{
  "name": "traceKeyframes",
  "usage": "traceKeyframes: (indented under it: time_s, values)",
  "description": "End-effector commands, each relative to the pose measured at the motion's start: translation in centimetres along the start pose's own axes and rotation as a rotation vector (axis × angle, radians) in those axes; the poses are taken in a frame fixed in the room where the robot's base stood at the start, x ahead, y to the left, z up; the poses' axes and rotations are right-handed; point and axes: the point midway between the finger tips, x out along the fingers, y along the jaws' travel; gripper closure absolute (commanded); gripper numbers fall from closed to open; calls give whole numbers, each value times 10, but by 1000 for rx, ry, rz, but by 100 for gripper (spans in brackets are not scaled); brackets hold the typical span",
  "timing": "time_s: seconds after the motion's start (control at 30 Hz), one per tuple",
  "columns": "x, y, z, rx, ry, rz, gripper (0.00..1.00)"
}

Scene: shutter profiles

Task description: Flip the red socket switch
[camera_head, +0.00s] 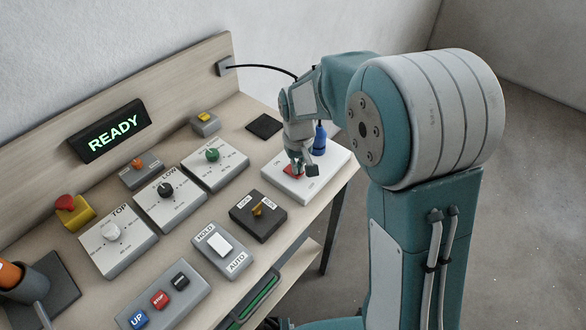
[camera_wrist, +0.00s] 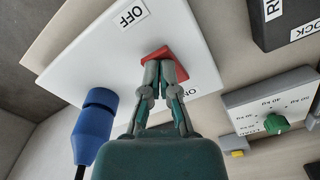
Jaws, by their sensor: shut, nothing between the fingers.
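The red socket switch (camera_head: 292,170) sits on a white socket plate (camera_head: 323,171) at the right end of the bench, with ON and OFF labels. In the wrist view the red switch (camera_wrist: 158,54) shows just beyond my fingertips, partly covered by them. My gripper (camera_head: 299,168) is shut and empty, pointing down at the switch. In the wrist view my gripper (camera_wrist: 163,66) has its fingertips together at the switch's ON side; they appear to touch it or be very close. A blue plug (camera_wrist: 95,126) stands in the same plate; it also shows in the head view (camera_head: 320,138).
A dark RUN/LOCK key switch box (camera_head: 258,215) and a knob panel with a green knob (camera_head: 213,157) stand left of the plate. A READY display (camera_head: 110,131) is on the back board.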

Motion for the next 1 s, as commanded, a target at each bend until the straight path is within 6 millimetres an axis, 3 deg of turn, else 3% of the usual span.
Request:
traceKeyframes:
  time_s: [0.43, 1.0]
  values:
    - [3, 0, 0, 0, 0, 0, 100]
    - [-36, 0, 0, 0, 1, 0, 100]
